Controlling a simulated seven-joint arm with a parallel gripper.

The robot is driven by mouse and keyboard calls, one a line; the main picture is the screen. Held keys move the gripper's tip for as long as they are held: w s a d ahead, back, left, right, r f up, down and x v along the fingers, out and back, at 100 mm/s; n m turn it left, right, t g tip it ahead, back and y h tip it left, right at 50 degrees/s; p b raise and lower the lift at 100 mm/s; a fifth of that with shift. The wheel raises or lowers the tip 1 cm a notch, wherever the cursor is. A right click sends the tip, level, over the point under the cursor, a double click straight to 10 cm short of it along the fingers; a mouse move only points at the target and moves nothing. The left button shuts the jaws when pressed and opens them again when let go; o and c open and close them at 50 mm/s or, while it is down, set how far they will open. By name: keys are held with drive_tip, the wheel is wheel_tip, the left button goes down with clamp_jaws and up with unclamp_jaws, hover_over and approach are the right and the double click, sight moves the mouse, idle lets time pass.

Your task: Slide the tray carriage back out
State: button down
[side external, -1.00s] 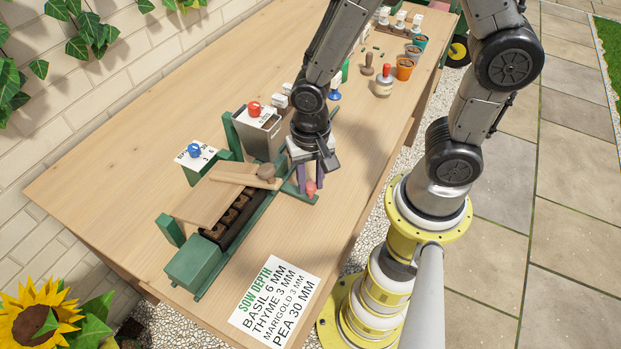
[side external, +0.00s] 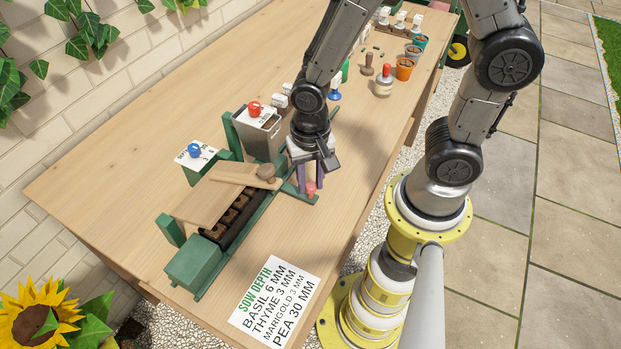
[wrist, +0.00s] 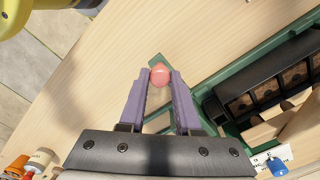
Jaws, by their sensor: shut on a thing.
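The green tray carriage (side external: 262,208) runs under a wooden board (side external: 205,203) on the bench. A dark seed tray (side external: 233,223) with soil-filled cells shows along the board's edge; it also shows in the wrist view (wrist: 240,108). A pinkish-red round knob (side external: 311,187) stands on a green arm at the carriage's right side. My gripper (wrist: 159,77) has its purple fingers closed around this knob (wrist: 159,75), one on each side. In the side view my wrist hides part of the green arm.
A grey hopper box (side external: 259,133) with a red knob stands behind the carriage. A wooden-handled piece (side external: 265,173) lies on the board. A sow-depth card (side external: 275,295) lies in front. Pots (side external: 404,69) and tools stand at the far end. The bench to the right is mostly clear.

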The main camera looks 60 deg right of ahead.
drive_tip(key=d, duration=2.7)
drive_tip(key=shift+d, duration=0.25)
drive_tip(key=c, duration=0.6)
unclamp_jaws()
wheel_tip(320, 180, up, 14)
